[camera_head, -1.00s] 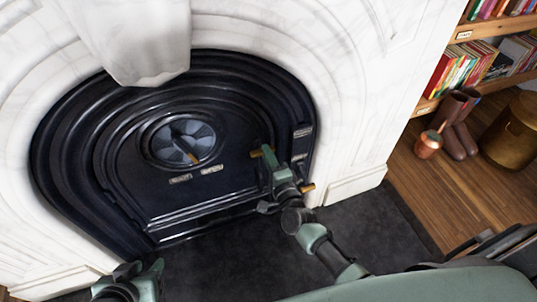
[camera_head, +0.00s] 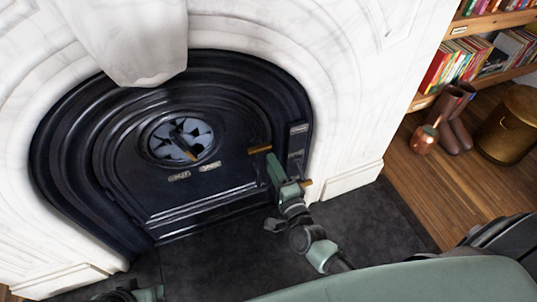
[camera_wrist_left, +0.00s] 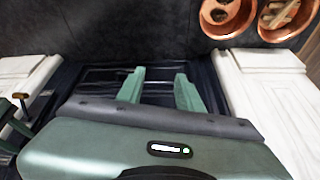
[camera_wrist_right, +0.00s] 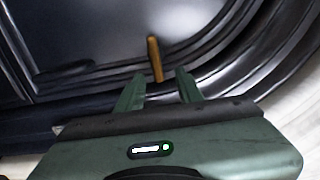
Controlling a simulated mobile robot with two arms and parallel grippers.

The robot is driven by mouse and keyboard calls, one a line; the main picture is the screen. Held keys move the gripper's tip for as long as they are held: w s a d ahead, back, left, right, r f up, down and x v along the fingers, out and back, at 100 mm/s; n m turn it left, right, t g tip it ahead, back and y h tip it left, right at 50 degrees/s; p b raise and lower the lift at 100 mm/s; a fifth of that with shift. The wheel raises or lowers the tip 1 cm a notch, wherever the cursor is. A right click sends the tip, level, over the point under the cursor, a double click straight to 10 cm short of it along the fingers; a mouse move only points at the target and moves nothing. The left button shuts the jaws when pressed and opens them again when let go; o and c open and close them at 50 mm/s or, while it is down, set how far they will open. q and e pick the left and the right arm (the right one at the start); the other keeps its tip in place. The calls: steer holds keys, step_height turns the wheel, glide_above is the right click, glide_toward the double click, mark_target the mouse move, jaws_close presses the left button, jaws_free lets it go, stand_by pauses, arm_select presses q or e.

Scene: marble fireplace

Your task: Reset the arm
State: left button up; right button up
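My right gripper (camera_head: 272,168) is beside the right edge of the black fireplace door (camera_head: 215,205). In the right wrist view its two fingers (camera_wrist_right: 159,85) are apart and empty. A brass handle (camera_wrist_right: 154,58) stands just beyond the fingertips; in the head view this handle (camera_head: 260,149) is above the gripper. My left gripper shows only partly at the bottom left edge of the head view (camera_head: 148,294). In the left wrist view its fingers (camera_wrist_left: 160,82) are apart with nothing between them.
A round vent (camera_head: 182,139) with dark openings sits in the fireplace door. White marble (camera_head: 345,110) surrounds it, and a dark hearth (camera_head: 370,222) lies in front. Boots (camera_head: 455,118), a copper jug (camera_head: 424,139) and a brass bin (camera_head: 508,128) stand at the right. Copper vessels (camera_wrist_left: 229,15) show in the left wrist view.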

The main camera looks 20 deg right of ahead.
arm_select(q)
steer(key=shift+s+a+f+g, duration=0.1)
steer(key=shift+s+a+g, duration=0.15)
steer(key=shift+s, duration=0.45)
arm_select(e)
steer(key=shift+s, duration=0.8)
